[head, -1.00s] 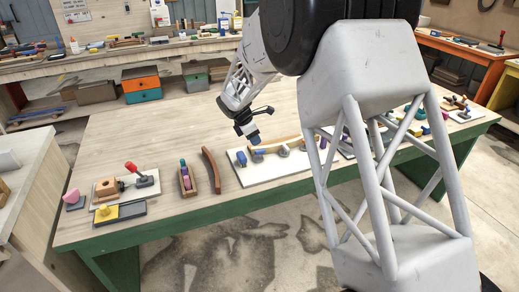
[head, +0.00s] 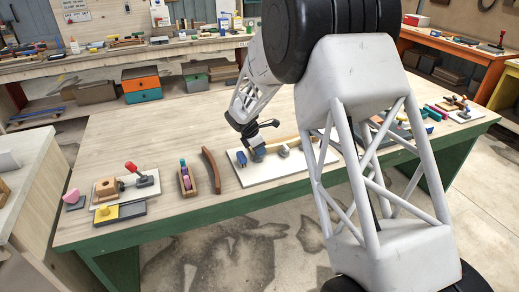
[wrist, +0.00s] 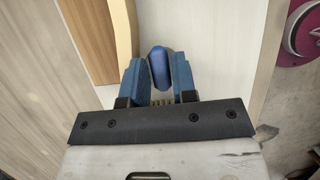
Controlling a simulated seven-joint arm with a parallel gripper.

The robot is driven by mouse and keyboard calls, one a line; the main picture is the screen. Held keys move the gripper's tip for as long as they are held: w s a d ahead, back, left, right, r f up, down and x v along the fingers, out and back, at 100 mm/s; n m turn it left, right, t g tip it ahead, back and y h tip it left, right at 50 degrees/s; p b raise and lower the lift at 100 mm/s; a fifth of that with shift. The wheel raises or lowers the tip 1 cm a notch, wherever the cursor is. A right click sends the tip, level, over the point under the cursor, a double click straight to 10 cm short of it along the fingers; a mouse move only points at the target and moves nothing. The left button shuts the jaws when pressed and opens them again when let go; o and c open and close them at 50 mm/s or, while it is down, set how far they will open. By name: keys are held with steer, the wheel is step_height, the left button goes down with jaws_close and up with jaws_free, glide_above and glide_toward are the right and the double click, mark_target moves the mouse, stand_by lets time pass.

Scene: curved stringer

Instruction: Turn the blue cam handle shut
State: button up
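The blue cam handle (wrist: 158,66) shows in the wrist view as a rounded blue bar just beyond and between my fingertips. My gripper (wrist: 158,75) has its two blue fingers apart, one on each side of the handle; I see no clear contact. In the head view my gripper (head: 257,155) is down at the white board (head: 265,177), at the left part of the curved wooden strip (head: 286,138), and hides the handle there. The strip also shows in the wrist view (wrist: 124,30), left of the handle.
A blue block (head: 240,158) stands on the board left of my gripper. A grey clamp piece (head: 283,151) is to its right. A dark curved strip (head: 211,169) and a small wooden tray (head: 187,180) lie further left. A round magenta-rimmed thing (wrist: 305,35) shows at the wrist view's right.

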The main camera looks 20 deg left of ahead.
jaws_close()
steer(key=shift+m, duration=0.5)
steer(key=m+g, duration=0.1)
steer(key=m, duration=0.1)
steer(key=shift+m+h, duration=0.4)
steer(key=m+g, duration=0.1)
steer(key=m, duration=0.3)
steer(key=shift+w+g+h, duration=0.1)
steer(key=shift+g+h, duration=0.2)
steer(key=shift+g, duration=0.1)
steer(key=m+g, duration=0.1)
steer(key=m, duration=0.4)
steer(key=shift+g, duration=0.4)
steer(key=m+g, duration=0.1)
steer(key=m, duration=0.1)
steer(key=m+y, duration=0.1)
steer(key=m, duration=0.2)
steer(key=shift+w+g, duration=0.1)
steer(key=shift+g, duration=0.3)
steer(key=shift+y, duration=0.3)
